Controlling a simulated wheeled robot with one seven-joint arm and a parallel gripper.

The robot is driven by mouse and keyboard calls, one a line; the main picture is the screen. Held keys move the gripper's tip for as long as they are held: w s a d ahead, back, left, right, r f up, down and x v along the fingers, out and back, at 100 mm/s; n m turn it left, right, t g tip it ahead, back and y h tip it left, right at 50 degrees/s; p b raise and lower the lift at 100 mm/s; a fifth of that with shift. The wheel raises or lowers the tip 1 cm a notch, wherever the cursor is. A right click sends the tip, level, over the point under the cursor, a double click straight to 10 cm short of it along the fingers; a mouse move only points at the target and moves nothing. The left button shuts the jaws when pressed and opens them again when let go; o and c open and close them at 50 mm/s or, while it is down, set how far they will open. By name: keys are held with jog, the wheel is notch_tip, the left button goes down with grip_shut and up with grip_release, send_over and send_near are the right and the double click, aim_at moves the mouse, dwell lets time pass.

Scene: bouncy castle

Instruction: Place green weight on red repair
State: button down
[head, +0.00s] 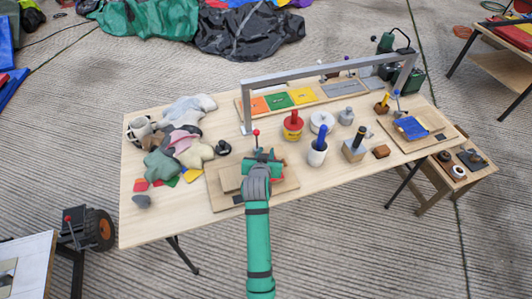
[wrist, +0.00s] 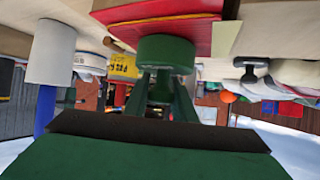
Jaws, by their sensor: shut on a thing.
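My gripper (wrist: 160,95) is shut on the green weight (wrist: 166,52), a dark green cylinder, in the wrist view. The red repair (wrist: 165,22), a flat red piece on a wooden board, lies right at the weight's far end. I cannot tell whether the weight touches it or hangs just above. In the head view my gripper (head: 259,168) is over the wooden board (head: 284,186) at the table's front middle.
A red-knobbed lever (head: 256,134) stands behind the board. To the right are a red-topped pot (head: 293,124) and a white pot with a blue handle (head: 317,153). Fabric scraps (head: 180,145) lie left. A grey frame (head: 325,70) spans the back.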

dwell(0.3)
jog(key=c, duration=1.5)
grip_release()
jog(key=shift+f, duration=0.1)
